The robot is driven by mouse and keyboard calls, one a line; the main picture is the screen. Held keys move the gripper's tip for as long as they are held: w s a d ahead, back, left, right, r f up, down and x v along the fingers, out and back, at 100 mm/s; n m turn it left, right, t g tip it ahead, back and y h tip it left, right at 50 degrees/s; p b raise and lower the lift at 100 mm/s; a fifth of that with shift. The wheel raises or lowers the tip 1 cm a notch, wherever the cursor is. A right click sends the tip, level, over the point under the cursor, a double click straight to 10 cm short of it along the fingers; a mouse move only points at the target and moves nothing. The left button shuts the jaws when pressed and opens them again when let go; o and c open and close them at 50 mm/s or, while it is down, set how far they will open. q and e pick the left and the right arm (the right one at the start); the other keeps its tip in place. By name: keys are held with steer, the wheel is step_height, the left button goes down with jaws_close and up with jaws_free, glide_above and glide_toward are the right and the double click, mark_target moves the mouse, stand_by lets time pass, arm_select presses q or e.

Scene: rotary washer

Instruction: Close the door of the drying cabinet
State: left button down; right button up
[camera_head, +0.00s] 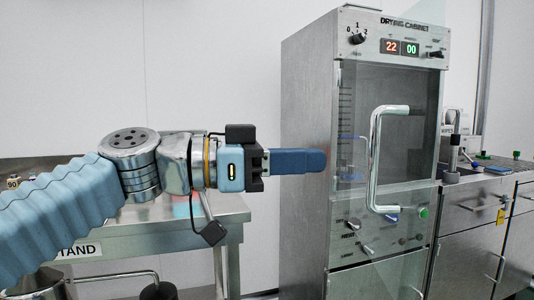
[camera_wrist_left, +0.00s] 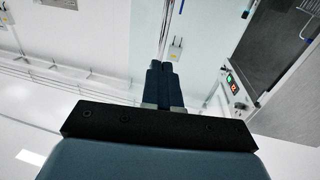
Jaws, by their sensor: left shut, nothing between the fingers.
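The drying cabinet (camera_head: 309,140) is a tall steel unit at the right of the head view. Its clear glass door (camera_head: 405,150) carries a large upright bar handle (camera_head: 375,160) and appears to stand out from the front; how far is hard to tell. My left gripper (camera_head: 322,161) is shut and empty, its blue fingers pointing right, in front of the cabinet's left side in the picture, left of the handle. Whether it touches anything is unclear. In the left wrist view the shut fingers (camera_wrist_left: 162,70) point up the picture, with part of the cabinet at the right. My right gripper is not in view.
A steel stand (camera_head: 175,240) is behind and below my left arm. A steel counter with drawers (camera_head: 480,210) adjoins the cabinet on the right, with small items and a tap-like fixture on top. The white wall (camera_head: 215,60) behind is bare.

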mark_target(370, 159)
arm_select(q)
steer(key=d, duration=0.3)
steer(key=w+d+p, duration=0.1)
steer(key=d, duration=0.2)
steer(key=shift+w+d, duration=0.1)
steer(key=shift+d, duration=0.05)
steer(key=shift+d, duration=0.1)
